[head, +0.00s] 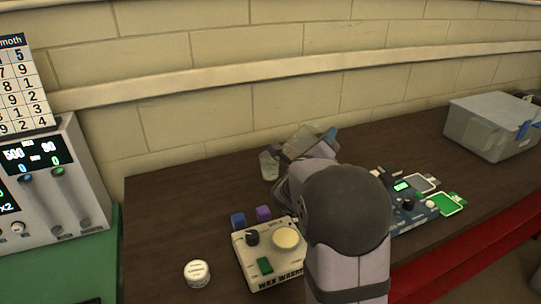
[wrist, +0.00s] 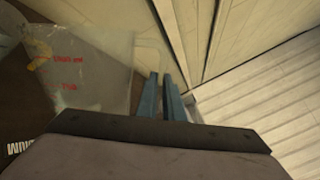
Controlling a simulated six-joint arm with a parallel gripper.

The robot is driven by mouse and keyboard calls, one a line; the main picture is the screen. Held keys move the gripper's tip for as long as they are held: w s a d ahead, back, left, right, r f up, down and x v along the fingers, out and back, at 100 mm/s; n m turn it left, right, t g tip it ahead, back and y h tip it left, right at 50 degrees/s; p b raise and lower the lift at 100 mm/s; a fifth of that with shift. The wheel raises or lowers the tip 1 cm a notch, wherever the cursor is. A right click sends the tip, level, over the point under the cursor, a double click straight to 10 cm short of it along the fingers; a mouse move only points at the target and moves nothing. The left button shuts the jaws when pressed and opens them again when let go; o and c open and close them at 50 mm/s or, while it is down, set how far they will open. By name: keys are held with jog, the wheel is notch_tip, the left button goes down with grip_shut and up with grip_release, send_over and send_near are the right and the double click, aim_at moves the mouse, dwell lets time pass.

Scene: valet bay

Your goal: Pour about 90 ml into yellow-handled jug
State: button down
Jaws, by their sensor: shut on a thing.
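A clear vessel (head: 302,143), apparently a jug, is tilted above the back of the table. It also shows in the wrist view (wrist: 95,70), with red print on its wall. My gripper (wrist: 160,85) is shut on it, with the blue-grey fingers close together; the grip point itself is unclear. A second clear vessel (head: 268,165) stands on the table just left of and below the tilted one. A small yellow patch (wrist: 40,62) shows at the left in the wrist view; I cannot tell whether it is the yellow handle. Liquid levels cannot be read.
A wax warmer (head: 262,272), blue block (head: 238,220), purple block (head: 263,213) and white tin (head: 197,272) are in front. A blue device (head: 415,217) lies right of my arm. A grey box (head: 490,125) stands far right. A panel reading 500 and 90 (head: 35,155) is left.

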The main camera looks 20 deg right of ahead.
jog(key=shift+s+d+f+b, duration=0.1)
jog(key=shift+b, duration=0.35)
jog(key=f+m+b, duration=0.1)
jog(key=b, duration=0.1)
jog(key=s+d+f+m+b, duration=0.1)
jog(key=b, duration=0.1)
jog(key=m+b, duration=0.1)
jog(key=b, duration=0.2)
jog(key=shift+s+d+f+m, duration=0.25)
jog(key=shift+s+f+m, duration=0.1)
jog(key=shift+f+m, duration=0.05)
jog(key=s+d+f+m+b, duration=0.3)
jog(key=m+b, duration=0.4)
jog(key=b, duration=0.7)
notch_tip(320, 180, down, 2)
jog(key=shift+s+d+g+b, duration=0.3)
jog(key=shift+s+g+b, duration=0.1)
jog(key=shift+s, duration=0.2)
jog(key=shift+m, duration=0.3)
jog(key=shift+r, duration=0.1)
